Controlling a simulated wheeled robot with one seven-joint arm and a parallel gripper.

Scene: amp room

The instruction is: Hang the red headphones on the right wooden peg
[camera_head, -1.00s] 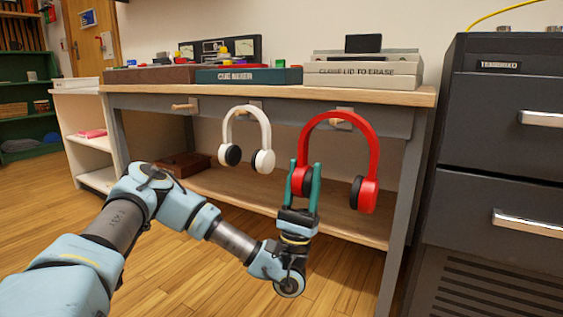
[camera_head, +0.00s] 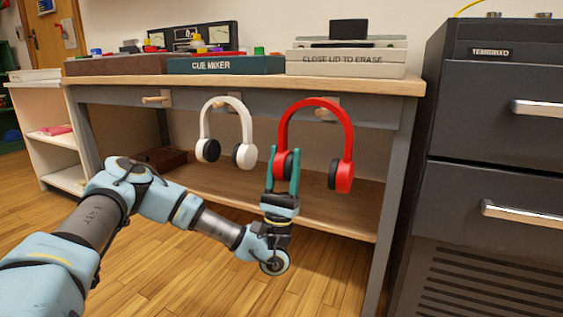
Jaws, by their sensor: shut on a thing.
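The red headphones (camera_head: 348,145) are upright in front of the table, band on top and ear cups down. My gripper (camera_head: 283,158) is shut on their left ear cup from below, one green finger on each side. The right wooden peg (camera_head: 323,114) shows just under the top of the red band, inside the arch. I cannot tell whether the band rests on the peg or is in front of it. White headphones (camera_head: 246,127) hang to the left at the middle peg (camera_head: 219,104), apart from the red ones. The left peg (camera_head: 154,99) is bare.
The table (camera_head: 130,81) carries a cue mixer (camera_head: 225,65) and a box labelled "CLOSE LID TO ERASE" (camera_head: 345,62). A lower shelf (camera_head: 225,182) is behind my gripper. A dark cabinet (camera_head: 490,150) stands close on the right. A white shelf unit (camera_head: 40,130) is at the left.

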